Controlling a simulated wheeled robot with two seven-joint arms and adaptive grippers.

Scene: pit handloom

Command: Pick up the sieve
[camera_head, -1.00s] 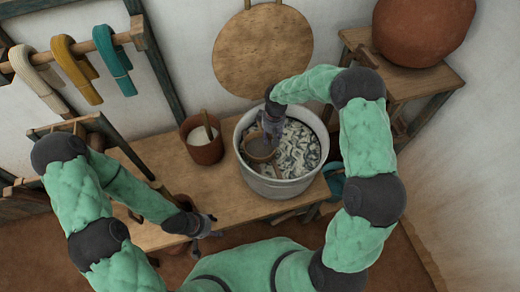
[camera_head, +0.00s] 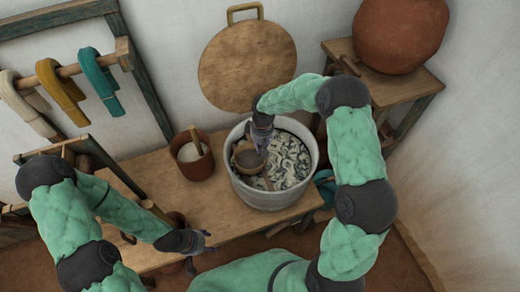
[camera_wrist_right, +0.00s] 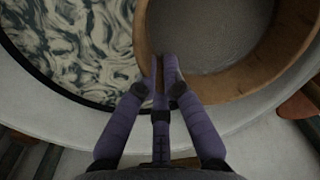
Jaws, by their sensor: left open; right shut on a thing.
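The sieve (camera_head: 246,160), a round wooden hoop with a grey mesh, is at the left side inside the white pot (camera_head: 231,172). In the right wrist view its wooden rim (camera_wrist_right: 270,78) fills the upper right and overlaps the pot's edge. My right gripper (camera_head: 262,146) is shut on the sieve's rim, with its fingertips (camera_wrist_right: 164,76) on either side of the wood. I cannot tell whether the sieve touches the pot's contents. My left gripper (camera_head: 203,242) is open and empty near the front edge of the bench, away from the pot.
The pot holds a swirled dark-and-white mass (camera_head: 291,160). A brown cup (camera_head: 196,166) with white contents and a stick stands to its left on the wooden bench (camera_head: 150,168). A round board (camera_head: 247,62) leans on the wall behind. A clay jar (camera_head: 400,35) stands on a stool.

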